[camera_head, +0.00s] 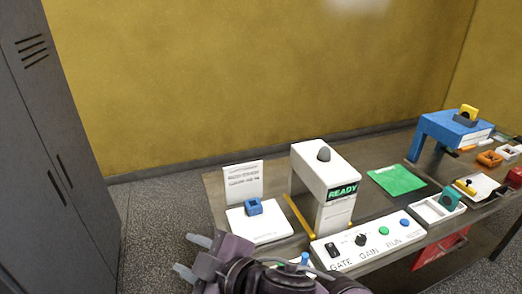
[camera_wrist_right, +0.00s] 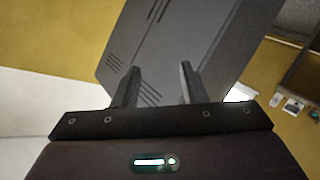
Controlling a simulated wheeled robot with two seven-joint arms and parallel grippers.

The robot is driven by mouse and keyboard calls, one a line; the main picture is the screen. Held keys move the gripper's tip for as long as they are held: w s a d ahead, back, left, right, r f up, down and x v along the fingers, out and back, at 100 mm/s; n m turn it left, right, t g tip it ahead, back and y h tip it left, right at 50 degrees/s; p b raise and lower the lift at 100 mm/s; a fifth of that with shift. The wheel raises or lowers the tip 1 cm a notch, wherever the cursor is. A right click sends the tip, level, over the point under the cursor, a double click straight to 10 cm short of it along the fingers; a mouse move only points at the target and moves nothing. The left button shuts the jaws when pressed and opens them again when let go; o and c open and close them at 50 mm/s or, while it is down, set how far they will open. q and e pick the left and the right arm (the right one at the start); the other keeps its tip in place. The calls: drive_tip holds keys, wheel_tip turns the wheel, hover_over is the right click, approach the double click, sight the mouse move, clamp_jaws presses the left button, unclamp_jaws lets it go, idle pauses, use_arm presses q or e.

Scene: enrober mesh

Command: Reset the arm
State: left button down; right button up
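My right gripper (camera_head: 193,256) shows at the bottom of the head view, left of the table's front edge and over the floor. Its two fingers stand apart with nothing between them. The right wrist view also shows the open, empty fingers (camera_wrist_right: 158,88), with the grey cabinet beyond them. My left gripper is not in view. The table (camera_head: 213,190) holds a white machine (camera_head: 312,170) with a green READY display and a control panel (camera_head: 345,249) marked GATE, GAIN and RUN.
A blue block (camera_head: 254,206) sits on a white plate (camera_head: 270,230) near the table's left end. A green mat (camera_head: 397,180) and a blue stand (camera_head: 440,128) are farther right. A grey cabinet (camera_head: 50,120) stands at left. Floor (camera_head: 150,215) is clear between cabinet and table.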

drive_tip(key=w+d+f+m+h, duration=0.1)
drive_tip(key=d+f+m+h, duration=0.35)
drive_tip(key=d, duration=0.45)
drive_tip(key=w+d+f+m+h, duration=0.25)
drive_tip(key=d+f+m, duration=0.35)
drive_tip(key=d, duration=0.3)
drive_tip(key=s+d+f+m+g+h, duration=0.4)
drive_tip(key=s+d+f+m+g, duration=0.15)
drive_tip(key=s+d+f, duration=0.65)
wheel_tip(320, 180, down, 31)
drive_tip(key=s+d+b, duration=0.1)
drive_tip(key=s+b, duration=0.1)
drive_tip(key=s+d+f+g, duration=0.1)
drive_tip(key=s+f, duration=0.8)
drive_tip(key=s+d+f+g, duration=0.1)
drive_tip(key=s+d+f, duration=0.1)
drive_tip(key=s+f, duration=0.7)
drive_tip(key=shift+s+d+n+b, duration=0.25)
drive_tip(key=shift+s+n+b, duration=0.1)
drive_tip(key=shift+s, duration=0.1)
